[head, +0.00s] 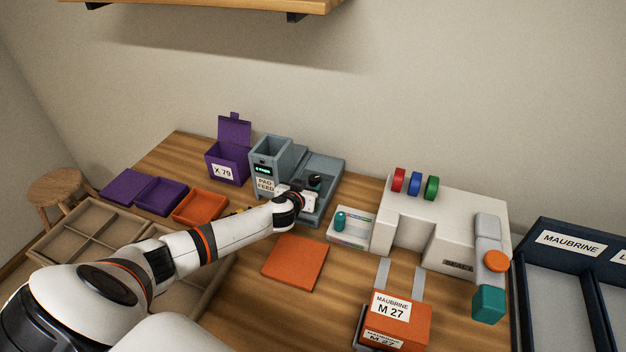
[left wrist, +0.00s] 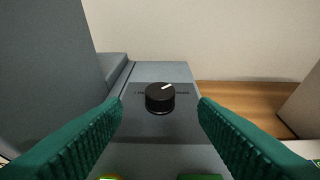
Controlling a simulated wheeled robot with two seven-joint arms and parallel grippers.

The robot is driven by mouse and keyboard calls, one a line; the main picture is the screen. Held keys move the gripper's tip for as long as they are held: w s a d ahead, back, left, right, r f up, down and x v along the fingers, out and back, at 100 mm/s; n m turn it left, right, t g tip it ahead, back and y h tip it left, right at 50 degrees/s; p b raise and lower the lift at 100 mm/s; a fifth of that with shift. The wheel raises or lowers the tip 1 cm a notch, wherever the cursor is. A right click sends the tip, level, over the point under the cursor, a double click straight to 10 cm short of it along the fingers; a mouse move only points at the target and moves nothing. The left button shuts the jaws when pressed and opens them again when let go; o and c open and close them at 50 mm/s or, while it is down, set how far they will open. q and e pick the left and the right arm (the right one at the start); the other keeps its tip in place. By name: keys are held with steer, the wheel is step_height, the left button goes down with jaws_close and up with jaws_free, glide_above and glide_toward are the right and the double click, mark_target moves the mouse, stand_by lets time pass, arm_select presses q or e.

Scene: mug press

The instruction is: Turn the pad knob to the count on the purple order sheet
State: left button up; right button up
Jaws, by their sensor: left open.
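The pad feed machine (head: 272,156) is a grey unit at the back, with a "PAD FEED" label and a small green-lit display too small to read. Its black round knob (left wrist: 160,98) stands on a dark plate in the left wrist view, its white pointer mark aimed up and right; the scale print is illegible. The knob also shows in the head view (head: 315,180). My left gripper (left wrist: 160,128) is open, its teal fingers on either side of the knob, apart from it. No readable purple order sheet shows. My right gripper is out of view.
A purple box (head: 228,168) marked X 79 stands left of the feeder, with purple and orange trays (head: 198,207) nearby. An orange flat panel (head: 295,262) lies in front. A white press (head: 440,215) and an orange M 27 box (head: 398,318) stand right.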

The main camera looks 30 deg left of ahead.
mark_target(313, 179)
arm_select(q)
steer(key=x, duration=0.4)
steer(key=shift+b, duration=0.3)
steer(key=shift+x, duration=1.1)
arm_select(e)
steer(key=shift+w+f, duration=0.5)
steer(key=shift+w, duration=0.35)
arm_select(q)
steer(key=shift+c, duration=0.2)
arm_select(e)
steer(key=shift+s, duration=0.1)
